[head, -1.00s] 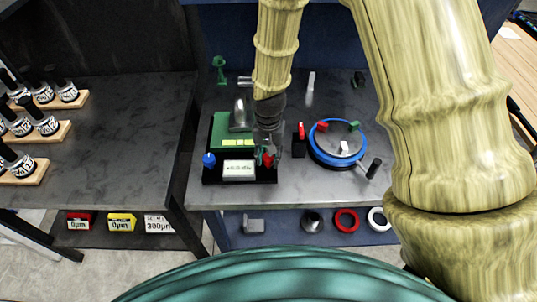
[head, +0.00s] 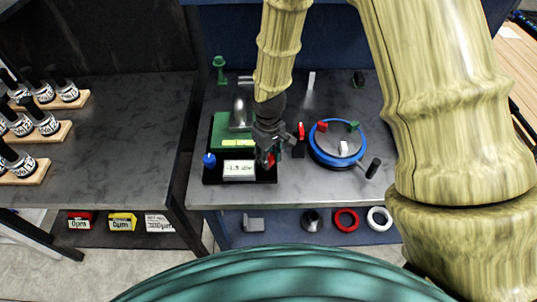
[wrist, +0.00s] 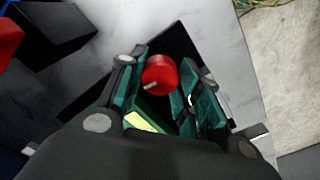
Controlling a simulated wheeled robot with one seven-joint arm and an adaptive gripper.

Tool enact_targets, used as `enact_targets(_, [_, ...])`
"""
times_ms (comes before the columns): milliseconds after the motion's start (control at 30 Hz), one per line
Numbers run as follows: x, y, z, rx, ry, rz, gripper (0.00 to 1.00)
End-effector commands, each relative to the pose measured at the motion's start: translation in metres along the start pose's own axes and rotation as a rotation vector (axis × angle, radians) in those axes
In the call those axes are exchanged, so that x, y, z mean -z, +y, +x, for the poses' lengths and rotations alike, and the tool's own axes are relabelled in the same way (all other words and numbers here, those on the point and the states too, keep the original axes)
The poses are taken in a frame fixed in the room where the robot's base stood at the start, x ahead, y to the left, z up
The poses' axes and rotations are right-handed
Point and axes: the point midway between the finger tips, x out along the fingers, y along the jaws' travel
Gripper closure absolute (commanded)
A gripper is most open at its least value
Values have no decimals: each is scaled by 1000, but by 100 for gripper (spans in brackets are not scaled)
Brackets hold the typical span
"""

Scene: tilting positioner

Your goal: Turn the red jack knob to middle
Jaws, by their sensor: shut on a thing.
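The tilting positioner (head: 217,178) stands on the bench in the head view, with a green tilting plate, a blue knob (head: 209,160) at its left and a small display (head: 239,168) reading about -1.5 div. The red jack knob (head: 270,160) is at its right front corner, partly hidden by my gripper (head: 268,155). In the wrist view the red knob (wrist: 159,75) has a white pointer mark and sits between the green fingers of my gripper (wrist: 163,82). My gripper is shut on the red knob.
A blue-rimmed round turntable (head: 314,153) with small clamps stands right of the positioner. A black block with a red top (head: 300,140) stands between them. Bare bench lies in front, up to its edge.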

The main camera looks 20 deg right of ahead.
Motion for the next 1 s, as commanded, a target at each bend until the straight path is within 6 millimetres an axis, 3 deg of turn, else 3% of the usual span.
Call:
enact_targets(300, [1,1,-1,-1,1,-107,90])
enact_targets(800, [1,1,-1,-1,2,-124,90])
enact_targets(833, [1,1,-1,-1,2,-124,64])
enact_targets(933, [1,1,-1,-1,1,-124,46])
enact_targets(1000, [1,0,0,-1,1,-124,44])
